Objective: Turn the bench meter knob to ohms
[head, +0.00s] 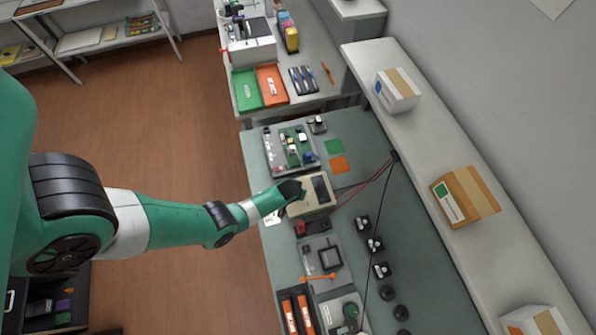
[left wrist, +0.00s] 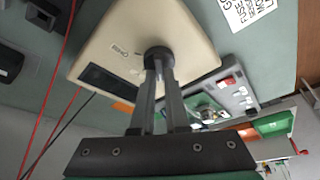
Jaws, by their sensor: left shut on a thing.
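The bench meter (head: 311,196) is a beige box with a dark display on the bench; it also fills the upper middle of the left wrist view (left wrist: 120,28). Its round dark knob (left wrist: 157,52) is on the beige face, with a small printed mark (left wrist: 120,50) to its left, too small to read surely. My left gripper (head: 291,189) reaches the meter's left part, and its fingers (left wrist: 161,66) are shut on the knob. The knob's pointer is hidden between the fingers. In the head view the gripper hides the knob. My right gripper is not in view.
Red and black leads (head: 364,185) run from near the meter across the bench. A grey tray of parts (head: 268,152) lies behind the meter, and another tray (head: 308,262) lies in front. Several small black parts (head: 375,243) stand to the right. A raised shelf (head: 425,140) runs along the wall.

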